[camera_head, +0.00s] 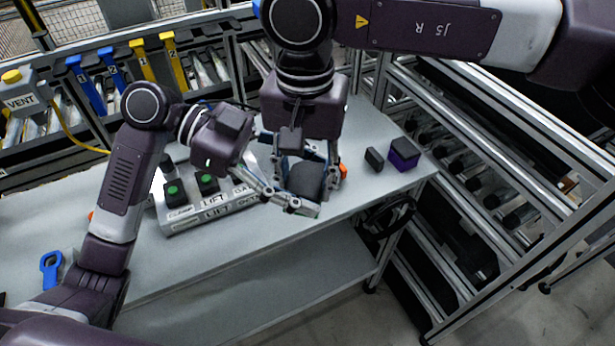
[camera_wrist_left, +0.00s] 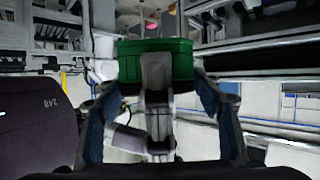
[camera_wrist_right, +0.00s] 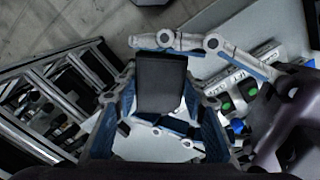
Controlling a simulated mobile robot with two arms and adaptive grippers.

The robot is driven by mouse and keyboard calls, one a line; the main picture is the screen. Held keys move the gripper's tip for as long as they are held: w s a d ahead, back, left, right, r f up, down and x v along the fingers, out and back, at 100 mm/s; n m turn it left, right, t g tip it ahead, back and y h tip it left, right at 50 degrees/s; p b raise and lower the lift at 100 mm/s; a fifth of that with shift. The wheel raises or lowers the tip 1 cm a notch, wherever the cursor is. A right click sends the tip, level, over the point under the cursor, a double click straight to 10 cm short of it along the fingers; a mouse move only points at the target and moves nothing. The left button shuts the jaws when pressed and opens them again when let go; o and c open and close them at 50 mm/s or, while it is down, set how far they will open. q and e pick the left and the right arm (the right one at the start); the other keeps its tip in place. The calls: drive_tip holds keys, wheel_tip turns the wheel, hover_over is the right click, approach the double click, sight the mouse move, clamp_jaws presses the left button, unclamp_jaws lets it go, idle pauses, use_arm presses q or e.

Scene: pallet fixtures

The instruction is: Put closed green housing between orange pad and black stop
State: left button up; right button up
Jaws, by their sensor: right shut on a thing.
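The green housing (camera_wrist_left: 155,60) shows its green side in the left wrist view. Its dark top (camera_wrist_right: 160,85) shows in the right wrist view, and it looks dark in the head view (camera_head: 305,178). My right gripper (camera_head: 310,178) is shut on it above the table. My left gripper (camera_head: 280,195) reaches in from the left with its fingers open around the housing; I cannot tell whether they touch it. An orange piece (camera_head: 343,170), perhaps the orange pad, is partly hidden behind my right gripper. A small black block (camera_head: 374,158), perhaps the black stop, stands to its right.
A purple block with a dark top (camera_head: 404,153) stands near the table's right end. A grey fixture (camera_head: 205,217) with LIFT labels and green buttons is left of the grippers. A blue tool (camera_head: 50,270) lies at the far left. The table front (camera_head: 200,262) is clear.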

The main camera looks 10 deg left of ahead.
use_arm(q)
drive_tip(key=shift+o, duration=0.9)
